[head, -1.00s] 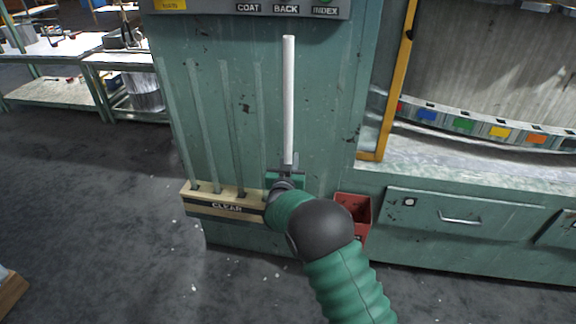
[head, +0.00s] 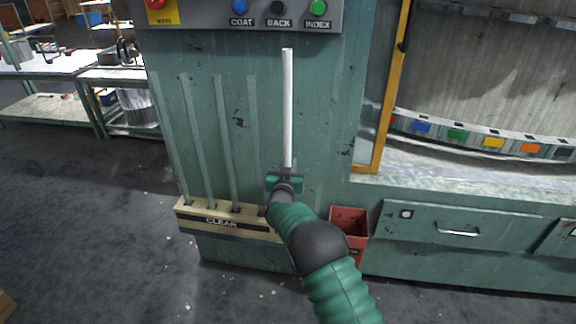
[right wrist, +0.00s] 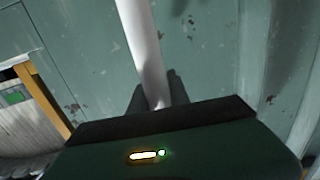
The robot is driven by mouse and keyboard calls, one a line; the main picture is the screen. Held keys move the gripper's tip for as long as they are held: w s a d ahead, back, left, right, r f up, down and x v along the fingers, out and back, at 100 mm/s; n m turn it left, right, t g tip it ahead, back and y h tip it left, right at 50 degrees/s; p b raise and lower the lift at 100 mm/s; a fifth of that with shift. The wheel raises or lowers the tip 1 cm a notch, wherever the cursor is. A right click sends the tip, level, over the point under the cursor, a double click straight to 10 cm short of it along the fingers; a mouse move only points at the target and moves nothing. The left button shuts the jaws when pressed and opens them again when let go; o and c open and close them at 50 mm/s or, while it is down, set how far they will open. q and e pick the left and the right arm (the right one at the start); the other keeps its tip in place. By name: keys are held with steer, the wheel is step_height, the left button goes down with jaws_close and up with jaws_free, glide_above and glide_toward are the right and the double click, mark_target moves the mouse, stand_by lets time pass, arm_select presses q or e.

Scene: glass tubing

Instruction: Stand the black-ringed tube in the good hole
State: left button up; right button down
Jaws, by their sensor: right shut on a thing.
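My right gripper (head: 286,178) is shut on a plain white tube (head: 288,110), gripping it near its lower end. The tube stands nearly upright in front of the green cabinet face; in the right wrist view the tube (right wrist: 147,45) rises from between the fingers (right wrist: 155,97). No black ring shows on it. A pale wooden rack labelled CLEAR (head: 190,217) is fixed low on the cabinet, left of the gripper. Several thin clear tubes (head: 224,140) stand in its holes. The rack's right end is partly hidden by my arm. My left gripper is out of view.
A red open bin (head: 349,222) is right of the rack. A button panel (head: 200,17) overhangs above. A yellow post (head: 389,90) and a drawer bench (head: 450,215) lie to the right. Open floor (head: 90,220) is at left.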

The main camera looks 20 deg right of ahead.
step_height(320, 180, down, 7)
steer(key=b, duration=0.4)
steer(key=shift+f, duration=0.15)
stand_by(0.5)
steer(key=c, duration=1.1)
jaws_free()
steer(key=shift+c, duration=0.2)
